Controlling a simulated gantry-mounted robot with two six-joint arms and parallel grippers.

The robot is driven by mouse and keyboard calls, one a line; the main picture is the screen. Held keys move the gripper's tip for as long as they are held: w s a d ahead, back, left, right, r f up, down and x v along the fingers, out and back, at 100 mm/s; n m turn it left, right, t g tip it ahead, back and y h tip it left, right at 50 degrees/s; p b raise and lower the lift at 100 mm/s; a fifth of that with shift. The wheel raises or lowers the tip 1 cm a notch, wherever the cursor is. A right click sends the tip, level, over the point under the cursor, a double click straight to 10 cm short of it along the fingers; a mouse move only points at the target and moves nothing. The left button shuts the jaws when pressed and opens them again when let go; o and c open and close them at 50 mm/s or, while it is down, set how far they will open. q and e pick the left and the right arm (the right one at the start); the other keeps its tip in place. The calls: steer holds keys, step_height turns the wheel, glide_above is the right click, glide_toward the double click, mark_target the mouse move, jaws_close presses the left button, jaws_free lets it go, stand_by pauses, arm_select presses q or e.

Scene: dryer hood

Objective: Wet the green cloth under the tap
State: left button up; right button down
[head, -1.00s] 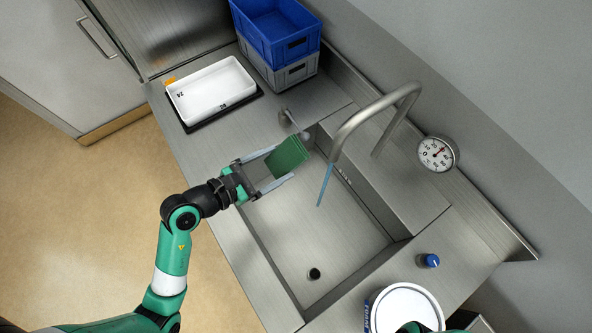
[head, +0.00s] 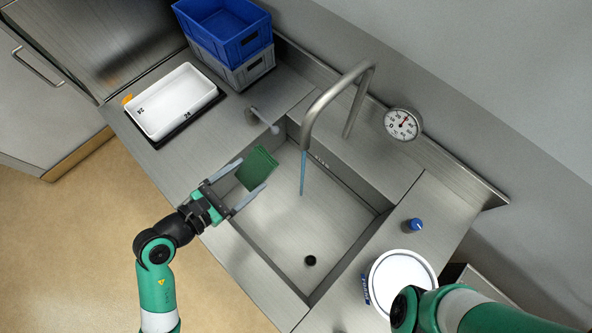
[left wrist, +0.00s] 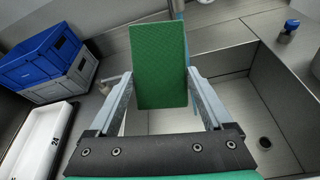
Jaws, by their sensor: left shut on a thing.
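The green cloth (head: 257,168), a flat folded square, is held over the left edge of the sink in the head view. My left gripper (head: 249,176) is shut on it. In the left wrist view the cloth (left wrist: 158,66) stands up between the two fingers. The tap (head: 336,98) arches over the sink, and a thin blue stream of water (head: 303,172) falls from its spout. The cloth is left of the stream and apart from it. My right arm comes in at the bottom right, with its gripper out of view.
The steel sink (head: 335,222) has a dark drain (head: 310,261). A white tray (head: 172,102) and stacked blue and grey crates (head: 228,30) stand at the back left. A lever (head: 262,119), dial (head: 402,124), blue knob (head: 414,224) and white tub (head: 403,276) surround the sink.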

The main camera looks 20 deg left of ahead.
arm_select(q)
steer(key=shift+s+a, duration=0.15)
steer(key=shift+s, duration=1.95)
steer(key=shift+s+r+p, duration=0.15)
steer(key=shift+r+p, duration=0.1)
steer(key=shift+p, duration=0.15)
steer(key=p, duration=0.3)
glide_toward(251, 182)
steer(key=shift+s+d+r, duration=0.1)
steer(key=shift+d+r, duration=0.15)
steer(key=shift+r, duration=0.35)
steer(key=shift+s+d+r, duration=0.1)
steer(key=shift+d+r, duration=0.15)
steer(key=shift+r, duration=0.35)
